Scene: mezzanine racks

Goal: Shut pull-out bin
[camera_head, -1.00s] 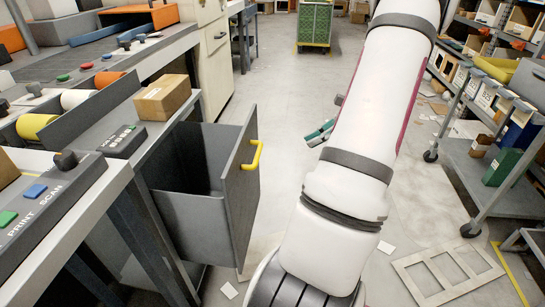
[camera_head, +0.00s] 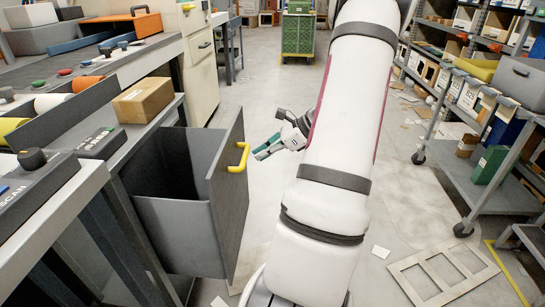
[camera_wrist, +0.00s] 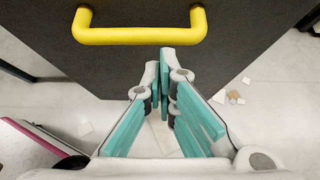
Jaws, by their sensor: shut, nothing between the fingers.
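The pull-out bin (camera_head: 172,232) is a dark grey open-topped box that sticks out from under the workbench on the left. Its front panel (camera_head: 229,200) faces right and carries a yellow handle (camera_head: 243,157). The bin looks empty inside. My gripper (camera_head: 257,154), with teal finger pads, is shut and empty just right of the handle, apart from it. In the wrist view, the gripper (camera_wrist: 164,62) points at the dark front panel (camera_wrist: 240,50), and the yellow handle (camera_wrist: 140,36) lies across the top, beyond the fingertips.
A cardboard box (camera_head: 143,99) and a control box (camera_head: 101,142) sit on the workbench above the bin. A grey cart (camera_head: 478,185) stands at right. A pale wooden frame (camera_head: 443,277) lies on the floor at lower right. The aisle ahead is mostly clear.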

